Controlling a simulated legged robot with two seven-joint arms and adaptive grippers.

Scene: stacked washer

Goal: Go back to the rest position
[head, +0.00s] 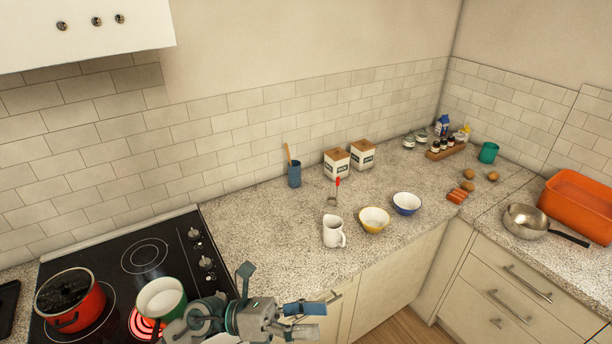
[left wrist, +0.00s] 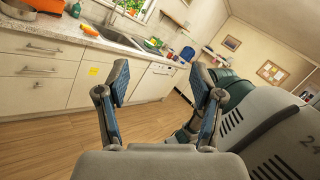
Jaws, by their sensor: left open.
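My left gripper (head: 300,318) is at the bottom of the head view, in front of the counter's front edge and to the right of the cooktop. In the left wrist view the left gripper (left wrist: 160,82) has its two blue-padded fingers apart, with nothing between them. Beyond them are the wooden floor and the kitchen cabinets. Parts of my own body fill the right of that view. My right gripper is in neither view.
A cooktop (head: 120,258) holds a red pot (head: 70,300) and a green pot (head: 161,300); one burner glows red. A white jug (head: 333,232), yellow bowl (head: 374,219) and blue bowl (head: 406,203) stand on the counter. The floor (left wrist: 60,133) is clear.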

